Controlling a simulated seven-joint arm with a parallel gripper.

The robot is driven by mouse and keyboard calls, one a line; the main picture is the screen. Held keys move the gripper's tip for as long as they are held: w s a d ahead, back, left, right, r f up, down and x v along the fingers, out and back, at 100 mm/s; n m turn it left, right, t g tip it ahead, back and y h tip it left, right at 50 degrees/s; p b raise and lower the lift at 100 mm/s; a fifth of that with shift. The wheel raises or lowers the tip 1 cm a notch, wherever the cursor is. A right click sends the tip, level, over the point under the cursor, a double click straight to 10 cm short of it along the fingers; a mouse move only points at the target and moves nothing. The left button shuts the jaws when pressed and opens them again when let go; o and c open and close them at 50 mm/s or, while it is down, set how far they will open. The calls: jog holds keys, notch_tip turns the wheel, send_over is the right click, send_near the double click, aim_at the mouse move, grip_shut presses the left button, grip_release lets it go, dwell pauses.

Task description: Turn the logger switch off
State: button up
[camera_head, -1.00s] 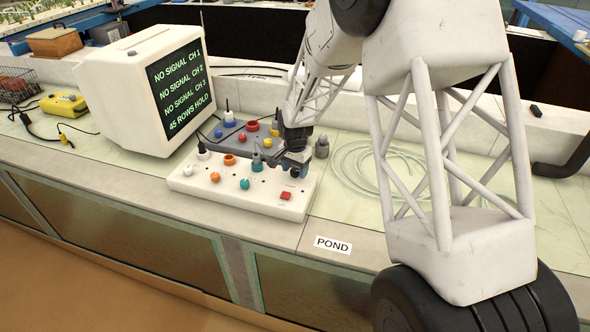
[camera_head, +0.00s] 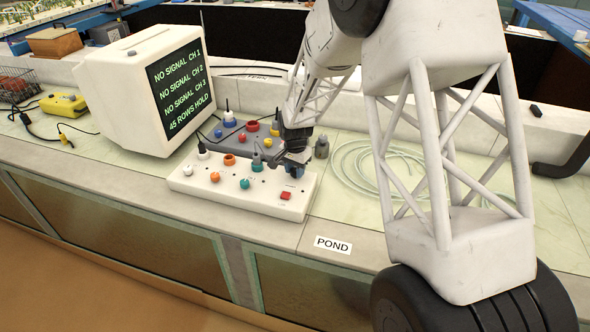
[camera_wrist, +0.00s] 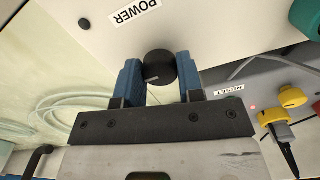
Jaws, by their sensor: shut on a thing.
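The white logger box (camera_head: 240,188) stands on the bench with coloured knobs and a red rocker (camera_head: 286,196) near its front right. In the wrist view, a black round knob (camera_wrist: 159,67) sits on the white panel (camera_wrist: 215,35) near a "POWER" label (camera_wrist: 134,13). My gripper (camera_wrist: 160,75) is shut on this black knob, one blue finger on each side. In the head view my gripper (camera_head: 293,160) is over the right end of the box, and it hides the knob there. A light mark shows on the knob's face.
A monitor (camera_head: 150,90) reading "NO SIGNAL" stands left behind the box. A grey box (camera_head: 243,137) with coloured knobs lies behind. Clear tubing (camera_head: 375,170) is coiled to the right. A "RESET" label (camera_wrist: 228,90) and yellow knob (camera_wrist: 292,97) are near my gripper.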

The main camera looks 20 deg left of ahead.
jog(key=shift+n, duration=0.3)
jog(key=n, duration=1.2)
jog(key=shift+n, duration=0.3)
jog(key=n, duration=0.4)
jog(key=shift+r+n, duration=0.1)
jog(key=shift+n, duration=0.2)
jog(key=o, duration=0.9)
